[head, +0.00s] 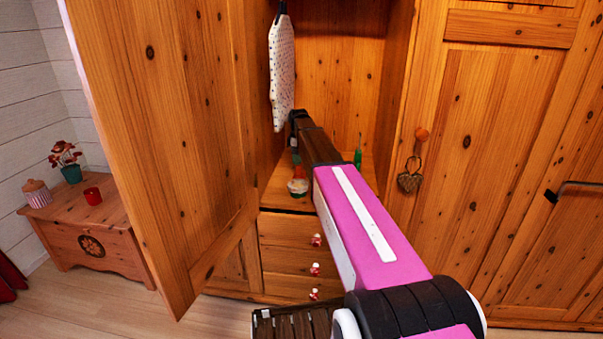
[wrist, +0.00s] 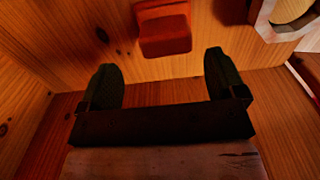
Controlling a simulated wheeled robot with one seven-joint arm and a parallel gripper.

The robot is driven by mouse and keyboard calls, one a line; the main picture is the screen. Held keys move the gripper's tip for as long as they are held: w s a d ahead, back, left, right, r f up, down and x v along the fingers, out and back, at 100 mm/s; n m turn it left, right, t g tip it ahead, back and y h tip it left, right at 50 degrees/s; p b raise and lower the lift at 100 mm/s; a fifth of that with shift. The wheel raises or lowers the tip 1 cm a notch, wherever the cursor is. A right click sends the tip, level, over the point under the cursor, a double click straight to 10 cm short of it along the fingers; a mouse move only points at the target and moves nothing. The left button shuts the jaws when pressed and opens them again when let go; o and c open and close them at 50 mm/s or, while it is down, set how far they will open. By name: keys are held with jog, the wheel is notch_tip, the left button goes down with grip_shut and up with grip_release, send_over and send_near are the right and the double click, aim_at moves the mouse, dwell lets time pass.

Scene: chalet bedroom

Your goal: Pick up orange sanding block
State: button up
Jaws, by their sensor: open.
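The orange-red sanding block (wrist: 165,30) is at the top middle of the wrist view, on a wooden surface inside the open wardrobe. My gripper (wrist: 160,65) is open, its two dark fingers apart with nothing between them. The block lies just beyond the fingertips, in line with the space between them, and does not appear to be touched. In the head view my arm reaches into the wardrobe, with my gripper (head: 297,116) small and dark at the far end.
The open wardrobe door (head: 165,120) stands left of my arm. A hanging ironing board-shaped item (head: 282,75) is beside the gripper. A pale rimmed object (wrist: 285,18) is at the wrist view's upper right.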

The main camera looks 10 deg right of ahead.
aim_at(300, 167)
jog(key=shift+s+d+f, duration=0.1)
jog(key=shift+s+f, duration=0.1)
jog(key=shift+f, duration=1.3)
jog(key=shift+s+d+f, duration=0.1)
jog(key=shift+s+f, duration=0.1)
jog(key=shift+f, duration=1.25)
jog(key=c, duration=1)
